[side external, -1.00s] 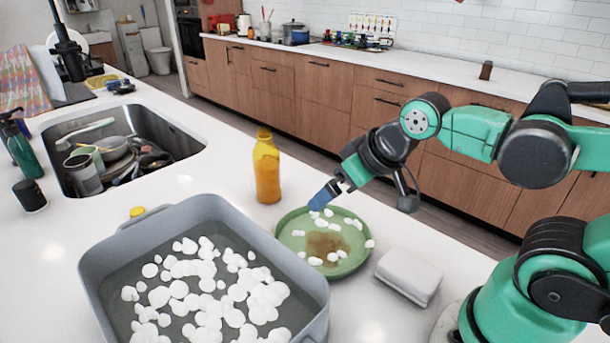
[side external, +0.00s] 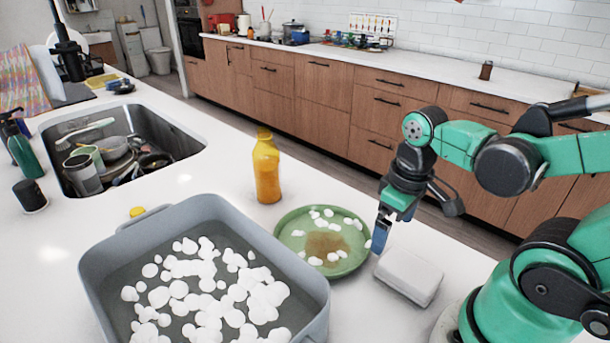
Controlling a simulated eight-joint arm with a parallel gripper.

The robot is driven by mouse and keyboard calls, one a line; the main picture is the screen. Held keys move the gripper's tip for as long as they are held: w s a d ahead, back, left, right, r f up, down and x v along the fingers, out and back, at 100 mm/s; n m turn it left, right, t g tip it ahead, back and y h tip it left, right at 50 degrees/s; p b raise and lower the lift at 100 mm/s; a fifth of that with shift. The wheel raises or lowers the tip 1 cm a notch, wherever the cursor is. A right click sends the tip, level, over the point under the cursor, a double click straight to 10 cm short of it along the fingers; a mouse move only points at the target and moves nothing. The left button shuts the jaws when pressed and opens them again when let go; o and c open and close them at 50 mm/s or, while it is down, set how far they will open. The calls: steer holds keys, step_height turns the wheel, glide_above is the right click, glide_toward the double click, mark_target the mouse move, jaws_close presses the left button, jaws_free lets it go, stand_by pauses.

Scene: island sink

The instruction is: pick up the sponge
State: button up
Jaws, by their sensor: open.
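The sponge (side external: 409,275) is a white rounded block. It lies flat on the white counter, just right of the green plate. My gripper (side external: 378,246) has blue fingers and points down. It is open and empty, at the left far end of the sponge, close to the plate's right rim. From this side view I cannot tell whether the fingers touch the sponge or hover beside it.
The green plate (side external: 292,234) holds a brown stain and white bits. A grey basin (side external: 314,318) with white foam stands in front of it. A yellow bottle (side external: 267,172) stands behind the plate. The sink (side external: 178,143) holds dishes at left.

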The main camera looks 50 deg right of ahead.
mark_target(411, 267)
steer(key=s, duration=0.1)
steer(key=s+g, duration=0.1)
steer(key=s+f+g, duration=0.1)
steer(key=shift+s+d+f, duration=0.1)
steer(key=shift+d, duration=0.25)
steer(key=shift+s+f, duration=0.15)
steer(key=shift+f, duration=1.15)
steer(key=shift+s+f, duration=0.15)
steer(key=shift+f, duration=1.15)
steer(key=c, duration=1.3)
steer(key=shift+o, duration=0.2)
steer(key=shift+r, duration=0.1)
step_height(411, 267, up, 20)
